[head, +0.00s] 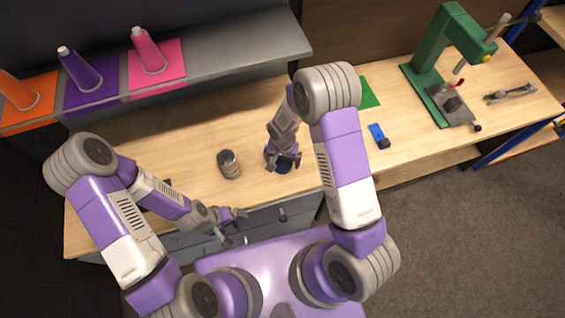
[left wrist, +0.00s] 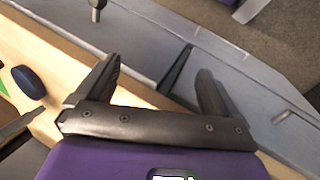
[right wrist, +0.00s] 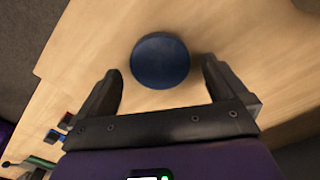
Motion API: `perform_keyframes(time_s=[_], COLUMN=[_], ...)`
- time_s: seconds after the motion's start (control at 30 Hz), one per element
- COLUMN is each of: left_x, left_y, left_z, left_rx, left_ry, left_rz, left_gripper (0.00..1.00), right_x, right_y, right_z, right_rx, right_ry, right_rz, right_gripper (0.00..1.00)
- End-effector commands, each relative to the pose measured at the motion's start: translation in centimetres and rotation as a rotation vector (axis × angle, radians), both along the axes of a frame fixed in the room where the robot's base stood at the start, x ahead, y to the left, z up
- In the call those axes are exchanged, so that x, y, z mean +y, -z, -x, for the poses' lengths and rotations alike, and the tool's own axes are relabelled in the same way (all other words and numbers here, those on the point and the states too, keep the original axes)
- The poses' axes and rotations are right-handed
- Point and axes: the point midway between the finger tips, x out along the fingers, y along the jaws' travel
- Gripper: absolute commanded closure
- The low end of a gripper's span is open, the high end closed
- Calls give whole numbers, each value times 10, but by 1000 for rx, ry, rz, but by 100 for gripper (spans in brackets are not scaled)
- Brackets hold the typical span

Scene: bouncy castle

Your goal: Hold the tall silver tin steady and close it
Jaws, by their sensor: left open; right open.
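The tall silver tin (head: 229,163) stands upright on the wooden workbench, left of my right gripper; its top looks dark. A round dark blue lid (head: 283,166) lies flat on the bench to the tin's right. The lid also shows in the right wrist view (right wrist: 160,60) and the left wrist view (left wrist: 28,81). My right gripper (head: 284,160) is open above the lid, its fingers on either side of it with nothing gripped. My left gripper (head: 236,226) is open and empty over the bench's front edge, in front of the tin and apart from it.
A raised shelf (head: 235,50) at the back left holds orange, purple and pink bottles on coloured mats. A green press (head: 438,60), a metal tool (head: 510,93) and a small blue object (head: 378,136) are on the bench's right. Grey drawers (head: 265,218) are below the front edge.

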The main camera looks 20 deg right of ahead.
Motion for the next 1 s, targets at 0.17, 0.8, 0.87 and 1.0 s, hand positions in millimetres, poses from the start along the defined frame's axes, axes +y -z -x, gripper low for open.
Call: perform_keyframes(time_s=[0.17,0.8,0.87,1.0], left_x=[0,0,0,0], left_y=[-1,0,0,0], left_z=[0,0,0,0], left_rx=[0,0,0,0], left_ry=[0,0,0,0], left_rz=[0,0,0,0], left_gripper=[5,5,5,5], right_x=[0,0,0,0], right_y=[14,14,14,14], right_z=[0,0,0,0], right_rx=[0,-1,-1,-1], right_ry=[2,1,1,1], right_rz=[-1,0,0,0], right_gripper=[0,46,53,53])
